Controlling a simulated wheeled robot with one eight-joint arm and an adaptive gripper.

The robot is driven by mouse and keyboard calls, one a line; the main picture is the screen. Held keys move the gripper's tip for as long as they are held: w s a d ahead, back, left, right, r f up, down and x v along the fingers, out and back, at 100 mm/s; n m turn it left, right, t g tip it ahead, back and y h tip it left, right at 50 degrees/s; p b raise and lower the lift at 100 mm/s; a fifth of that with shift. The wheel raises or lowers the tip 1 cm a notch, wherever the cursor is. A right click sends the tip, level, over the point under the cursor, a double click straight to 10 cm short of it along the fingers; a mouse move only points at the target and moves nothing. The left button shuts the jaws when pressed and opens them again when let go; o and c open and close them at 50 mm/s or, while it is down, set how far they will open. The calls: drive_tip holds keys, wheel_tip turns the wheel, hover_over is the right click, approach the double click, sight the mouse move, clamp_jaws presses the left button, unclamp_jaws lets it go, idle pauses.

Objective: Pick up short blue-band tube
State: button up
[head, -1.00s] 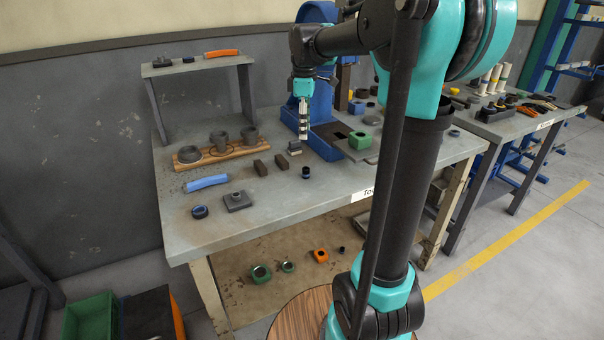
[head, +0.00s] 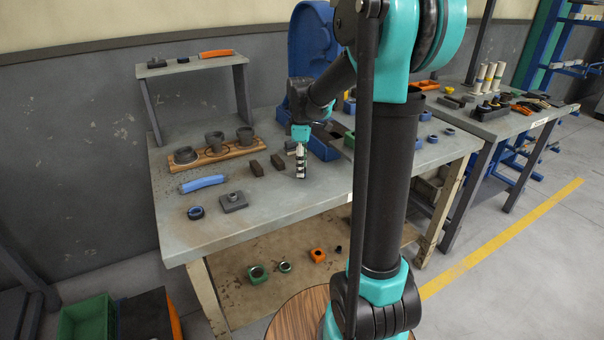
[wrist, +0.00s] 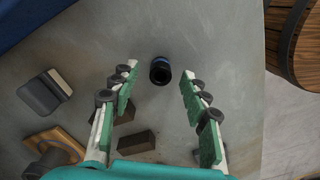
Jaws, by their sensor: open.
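The short blue-band tube (wrist: 160,71) stands on the grey bench top in the wrist view, dark with a blue band and an open, dark bore. It lies between the lines of my gripper's two fingers, a little beyond their tips. My gripper (wrist: 158,78) is open and empty, its green pads apart on either side of the tube. In the head view my gripper (head: 301,176) points down low over the bench, near the front edge, and hides the tube.
Two dark blocks (head: 278,162) lie left of my gripper. A wooden rack (head: 215,153) with round parts, a blue-handled tool (head: 202,184), a blue ring (head: 195,213) and a square block (head: 234,202) are further left. The blue press (head: 312,55) stands behind.

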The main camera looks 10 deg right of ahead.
drive_tip(key=shift+f, duration=0.3)
drive_tip(key=shift+c, duration=0.4)
clamp_jaws()
drive_tip(key=shift+r, duration=0.2)
wheel_tip(320, 180, up, 20)
drive_tip(key=shift+f, duration=0.15)
